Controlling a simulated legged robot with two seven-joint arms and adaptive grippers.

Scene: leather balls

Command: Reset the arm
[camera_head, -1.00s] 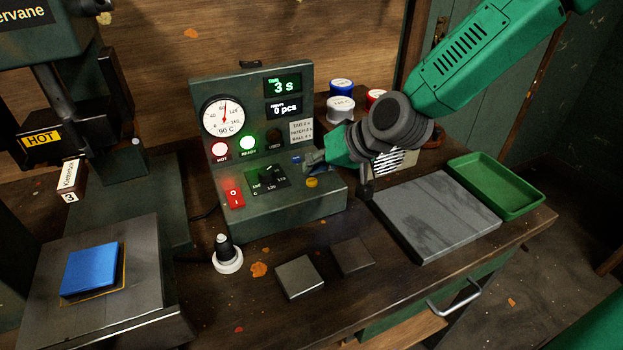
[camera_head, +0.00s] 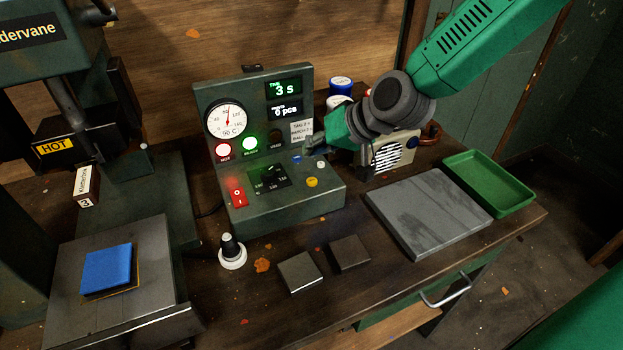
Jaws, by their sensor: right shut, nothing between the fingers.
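My right arm comes in from the top right, and its gripper (camera_head: 312,146) is shut and empty. It is in front of the upper right part of the control box (camera_head: 285,210), above the blue and white buttons; I cannot tell if it touches the box. The box shows a round gauge (camera_head: 227,119), a display reading 3 s, a display reading 0 pcs, lit red and green lamps, a red switch (camera_head: 237,193) and a yellow button (camera_head: 312,181). My left gripper is not in view.
A press marked HOT (camera_head: 54,147) stands at left, with a blue block (camera_head: 106,267) on the plate in front. A knob-topped stamp (camera_head: 232,252), two dark square blocks, a grey slab (camera_head: 430,212) and a green tray (camera_head: 488,182) are on the bench. A small radio (camera_head: 390,152) stands behind.

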